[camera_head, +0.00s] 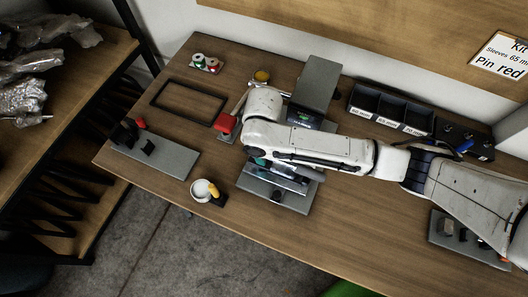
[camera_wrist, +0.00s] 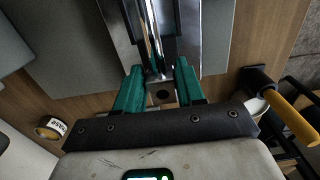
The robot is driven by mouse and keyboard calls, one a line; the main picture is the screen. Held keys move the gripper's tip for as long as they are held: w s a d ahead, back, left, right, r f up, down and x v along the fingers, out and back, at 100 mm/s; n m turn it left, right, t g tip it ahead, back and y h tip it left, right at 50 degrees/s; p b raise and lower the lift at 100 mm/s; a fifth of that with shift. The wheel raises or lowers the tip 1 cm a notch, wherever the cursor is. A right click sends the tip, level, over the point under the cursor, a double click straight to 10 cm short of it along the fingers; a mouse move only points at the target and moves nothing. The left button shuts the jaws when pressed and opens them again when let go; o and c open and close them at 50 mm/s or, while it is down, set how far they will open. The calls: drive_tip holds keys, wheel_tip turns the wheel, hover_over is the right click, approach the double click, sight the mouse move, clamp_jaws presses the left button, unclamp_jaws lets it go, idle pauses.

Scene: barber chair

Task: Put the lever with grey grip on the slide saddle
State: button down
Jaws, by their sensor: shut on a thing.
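My gripper (camera_wrist: 160,88) shows in the wrist view as two green fingers, closed around a dark piece with a round hole (camera_wrist: 160,96). A chrome rod (camera_wrist: 152,35) runs away from that piece; I take the two to be the lever, but its grey grip cannot be made out. In the head view my gripper (camera_head: 262,160) is over a metal slide unit (camera_head: 290,178) on a grey plate (camera_head: 270,200). I take the slide unit to be where the saddle is. My arm hides part of it, and I cannot tell whether the lever touches the saddle.
A white cup (camera_head: 201,190) with a yellow-handled item (camera_head: 214,191) stands at the front. A grey column (camera_head: 316,85) and black bins (camera_head: 391,108) stand behind.

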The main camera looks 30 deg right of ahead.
drive_tip(key=shift+f, duration=0.7)
drive_tip(key=shift+f, duration=0.1)
drive_tip(key=c, duration=0.7)
unclamp_jaws()
wheel_tip(320, 180, up, 12)
drive_tip(key=shift+a+r, duration=0.1)
drive_tip(key=shift+r, duration=0.05)
